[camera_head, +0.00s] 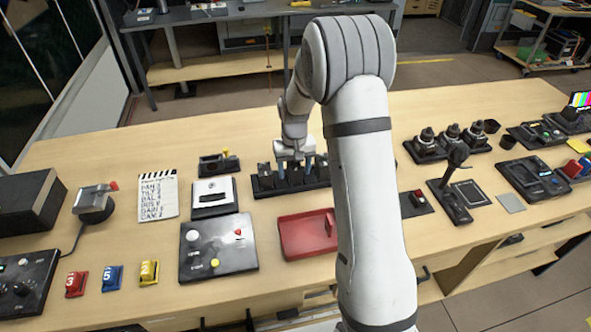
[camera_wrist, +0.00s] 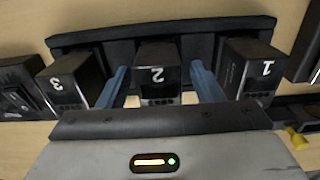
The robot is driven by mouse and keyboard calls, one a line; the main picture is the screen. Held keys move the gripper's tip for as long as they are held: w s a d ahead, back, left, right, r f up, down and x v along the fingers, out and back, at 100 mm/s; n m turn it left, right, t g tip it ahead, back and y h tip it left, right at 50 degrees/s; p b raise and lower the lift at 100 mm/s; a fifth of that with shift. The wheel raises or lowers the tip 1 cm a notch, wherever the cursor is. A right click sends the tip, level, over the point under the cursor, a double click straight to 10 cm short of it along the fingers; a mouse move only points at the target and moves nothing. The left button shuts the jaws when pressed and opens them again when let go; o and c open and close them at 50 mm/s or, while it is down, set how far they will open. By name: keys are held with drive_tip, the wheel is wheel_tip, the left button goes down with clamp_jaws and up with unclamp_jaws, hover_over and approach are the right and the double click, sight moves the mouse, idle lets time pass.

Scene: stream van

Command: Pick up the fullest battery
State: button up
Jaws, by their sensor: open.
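Three black batteries stand in a black rack (camera_head: 290,190), which also shows in the wrist view (camera_wrist: 90,40). In the wrist view they are marked 3 (camera_wrist: 70,80), 2 (camera_wrist: 158,68) and 1 (camera_wrist: 255,68), from left to right. Each has a row of small dark dots on its face; I cannot read a charge level from them. My gripper (camera_head: 293,158) is over the rack in the head view. In the wrist view its two blue fingers (camera_wrist: 160,85) are open, one on each side of battery 2, with gaps showing.
A red tray (camera_head: 308,236) lies in front of the rack. A black joystick (camera_head: 455,180) stands to the right. Bare wood shows between the panels.

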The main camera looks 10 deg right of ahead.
drive_tip(key=shift+f, duration=0.2)
drive_tip(key=c, duration=1.3)
drive_tip(key=shift+o, duration=0.2)
